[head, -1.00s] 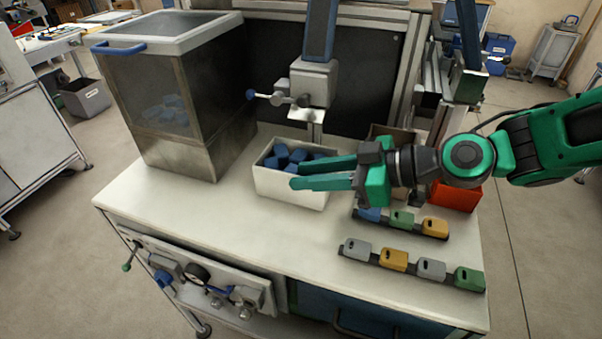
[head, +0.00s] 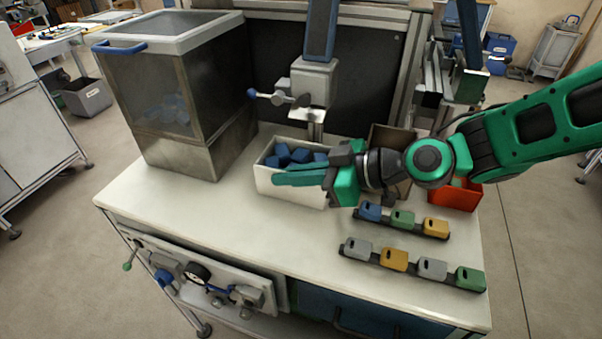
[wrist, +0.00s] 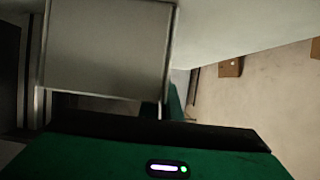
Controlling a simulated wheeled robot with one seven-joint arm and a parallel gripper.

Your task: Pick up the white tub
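The white tub (head: 288,190) is an open box holding several blue blocks (head: 290,155). It stands on the bench in the middle of the head view, upright. My green gripper (head: 288,171) reaches in from the right at the tub, with its fingers pointing left. The two fingers look apart, with the nearer one across the upper front of the tub. The fingers cover part of the tub's rim, and I cannot tell whether they touch it. The tub is not clearly made out in the wrist view.
A large clear-sided hopper (head: 185,100) stands left of the tub. A grey press head (head: 313,83) hangs behind it. A brown box (head: 392,140) and a red bin (head: 455,197) stand to the right. Rows of coloured blocks (head: 403,218) lie in front. The bench's front left (head: 190,215) is clear.

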